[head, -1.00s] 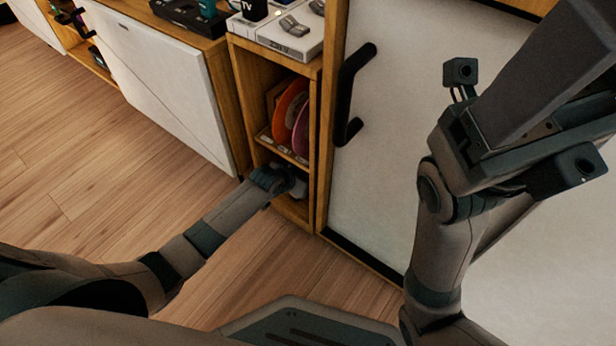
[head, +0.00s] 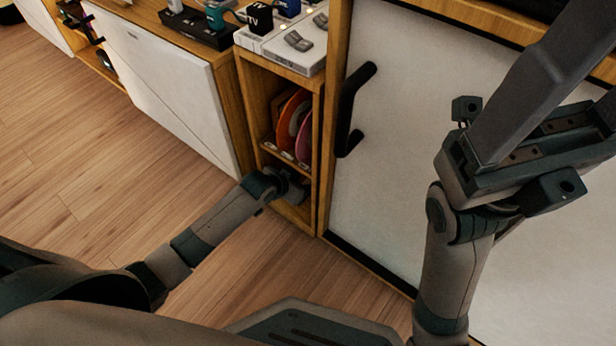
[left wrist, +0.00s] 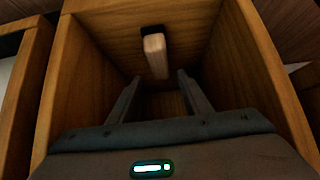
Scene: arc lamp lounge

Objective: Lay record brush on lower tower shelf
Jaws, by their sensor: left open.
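The record brush (left wrist: 155,56), a small pale wooden block with a dark pad, is inside a wooden compartment in the left wrist view. My left gripper (left wrist: 160,78) is open, with one finger to each side of the brush's line. The brush lies just past the fingertips and looks clear of both. In the head view my left gripper (head: 292,187) reaches into the lower tower shelf (head: 294,213), below the records, and the brush is hidden there. My right gripper (head: 548,128) is raised at the right, its fingers apart and empty, partly cut off by the frame.
Coloured records (head: 291,121) stand in the compartment above. A white console (head: 300,42) and a black TV box (head: 259,18) sit on top. A white door with a black handle (head: 350,110) is right of the tower. The wooden floor (head: 110,170) at left is clear.

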